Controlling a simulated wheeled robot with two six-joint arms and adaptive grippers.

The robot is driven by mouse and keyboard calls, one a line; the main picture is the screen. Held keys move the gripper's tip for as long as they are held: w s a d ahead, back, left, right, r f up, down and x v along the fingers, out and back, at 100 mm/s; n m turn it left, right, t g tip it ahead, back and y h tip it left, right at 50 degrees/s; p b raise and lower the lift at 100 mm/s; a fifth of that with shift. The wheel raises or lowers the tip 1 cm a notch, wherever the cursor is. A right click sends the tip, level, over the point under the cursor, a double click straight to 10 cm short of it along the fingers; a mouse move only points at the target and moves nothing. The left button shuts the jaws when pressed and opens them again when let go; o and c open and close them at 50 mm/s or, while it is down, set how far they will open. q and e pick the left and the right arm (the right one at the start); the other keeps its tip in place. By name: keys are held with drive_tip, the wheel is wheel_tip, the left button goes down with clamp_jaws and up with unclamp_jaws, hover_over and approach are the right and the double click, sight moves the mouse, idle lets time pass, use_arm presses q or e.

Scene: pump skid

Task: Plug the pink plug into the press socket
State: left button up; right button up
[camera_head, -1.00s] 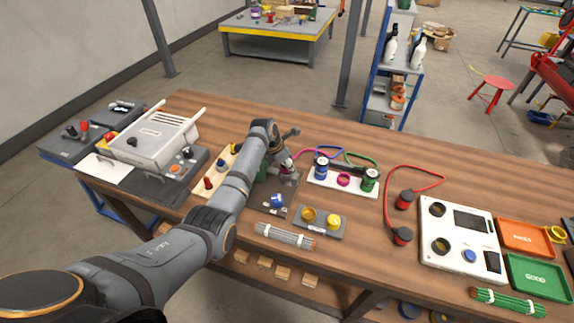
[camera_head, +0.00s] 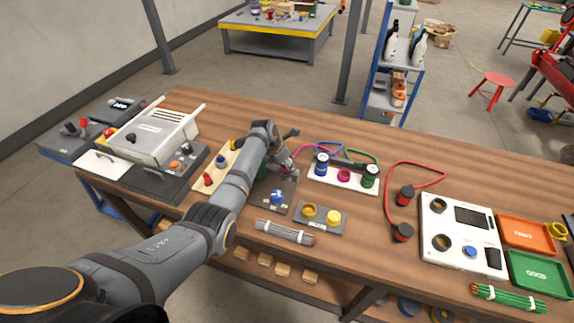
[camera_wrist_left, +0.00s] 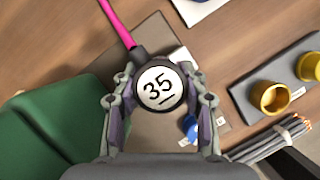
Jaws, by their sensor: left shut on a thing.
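My left gripper (camera_wrist_left: 160,108) is shut on the pink plug (camera_wrist_left: 160,88), a dark round body with a white "35" face and a pink cable (camera_wrist_left: 120,22). In the head view the gripper (camera_head: 286,172) is over a dark grey plate (camera_head: 268,203) with a blue knob (camera_head: 277,197). In the wrist view the plug is above that plate; the gap to it and any socket below are hidden. I cannot tell for sure which part is the press socket. My right gripper is not in view.
A white strip (camera_head: 357,184) right of the gripper holds a blue plug (camera_head: 322,164), a pink ring (camera_head: 343,175) and a green plug (camera_head: 369,176). A grey block (camera_head: 338,228) with two yellow cups and a grey rod bundle (camera_head: 285,232) lie in front.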

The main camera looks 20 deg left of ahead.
use_arm(q)
drive_tip(key=o, duration=1.4)
drive_tip(key=shift+f, duration=0.1)
drive_tip(key=shift+c, duration=0.2)
drive_tip(key=v, duration=1.2)
drive_tip(key=shift+w, duration=0.1)
